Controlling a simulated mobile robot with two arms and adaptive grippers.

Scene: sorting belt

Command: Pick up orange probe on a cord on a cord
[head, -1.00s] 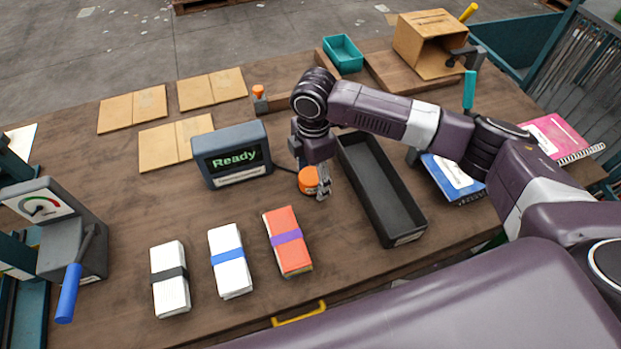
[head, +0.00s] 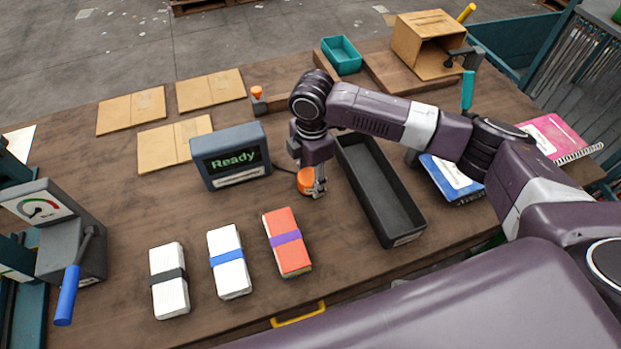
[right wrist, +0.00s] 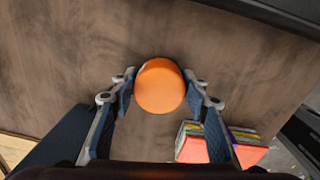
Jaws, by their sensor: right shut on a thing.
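The orange probe (head: 306,182) is a short round piece on the brown table, just right of the grey "Ready" box (head: 231,150). A dark cord runs from that box towards it. My right gripper (head: 317,188) points down over the probe and is shut on it. In the right wrist view the probe (right wrist: 160,86) shows as an orange disc between the two fingertips of my right gripper (right wrist: 161,82). The probe appears to be still at table height. My left gripper is not in view.
A long black tray (head: 385,197) stands close to the right of the gripper. The orange bundle with a purple band (head: 287,242) and two white bundles (head: 230,261) (head: 170,281) lie in front. A small orange-topped object (head: 258,98) stands behind the box.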

